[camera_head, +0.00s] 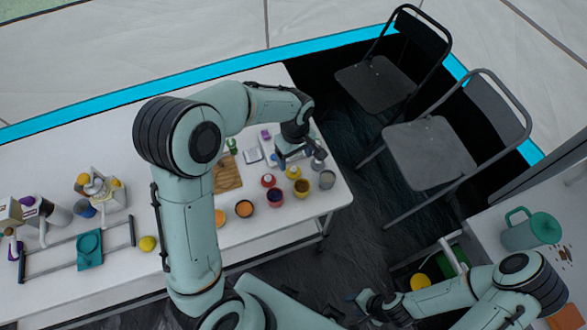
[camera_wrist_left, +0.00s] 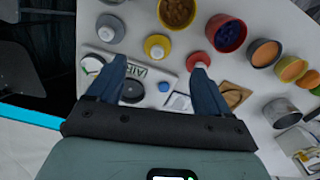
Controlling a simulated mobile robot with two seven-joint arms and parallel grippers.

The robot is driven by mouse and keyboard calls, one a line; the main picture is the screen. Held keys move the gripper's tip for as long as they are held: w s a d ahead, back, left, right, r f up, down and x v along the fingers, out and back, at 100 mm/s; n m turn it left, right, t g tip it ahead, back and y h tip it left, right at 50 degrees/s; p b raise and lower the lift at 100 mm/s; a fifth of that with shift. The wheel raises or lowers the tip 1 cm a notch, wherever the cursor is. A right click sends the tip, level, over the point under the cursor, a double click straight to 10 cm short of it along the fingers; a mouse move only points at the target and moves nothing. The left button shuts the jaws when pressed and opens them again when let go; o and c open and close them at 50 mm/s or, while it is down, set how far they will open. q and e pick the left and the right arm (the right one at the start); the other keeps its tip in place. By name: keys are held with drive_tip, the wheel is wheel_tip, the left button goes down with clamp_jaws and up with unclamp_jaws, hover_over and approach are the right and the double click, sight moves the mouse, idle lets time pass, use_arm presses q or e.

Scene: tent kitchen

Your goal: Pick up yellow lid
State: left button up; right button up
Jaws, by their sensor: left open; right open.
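The yellow lid (camera_head: 293,173), with a white knob, lies on the white table between a red lid (camera_head: 268,180) and a grey lid (camera_head: 317,164). My left gripper (camera_head: 292,160) is open and empty above the table, just behind the yellow lid. In the left wrist view the yellow lid (camera_wrist_left: 156,47) shows slightly beyond the open fingertips (camera_wrist_left: 158,68), between their lines. Whether a finger touches anything is not clear. My right gripper (camera_head: 356,301) is open at the bottom of the head view, away from the lid.
A yellow bowl (camera_head: 302,188), a red bowl (camera_head: 275,198), a grey bowl (camera_head: 327,180) and orange-filled bowls stand in front of the lids. A wooden board (camera_head: 228,175) lies left. Black chairs stand beyond the table's right edge. The front left tabletop has bare room.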

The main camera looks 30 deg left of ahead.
sight(294, 169)
use_arm(q)
wheel_tip(294, 169, down, 3)
drive_tip(key=shift+f, duration=0.1)
drive_tip(key=shift+w+a+f, duration=0.1)
drive_tip(key=shift+f, duration=0.9)
drive_tip(key=shift+w+a+f, duration=0.1)
drive_tip(key=shift+w+f, duration=0.05)
drive_tip(key=shift+f, duration=0.9)
drive_tip(key=shift+w+a+f, duration=0.1)
drive_tip(key=shift+f, duration=0.9)
drive_tip(key=shift+c, duration=0.3)
drive_tip(key=c, duration=1)
drive_tip(key=shift+c, duration=0.2)
drive_tip(key=shift+r, duration=0.15)
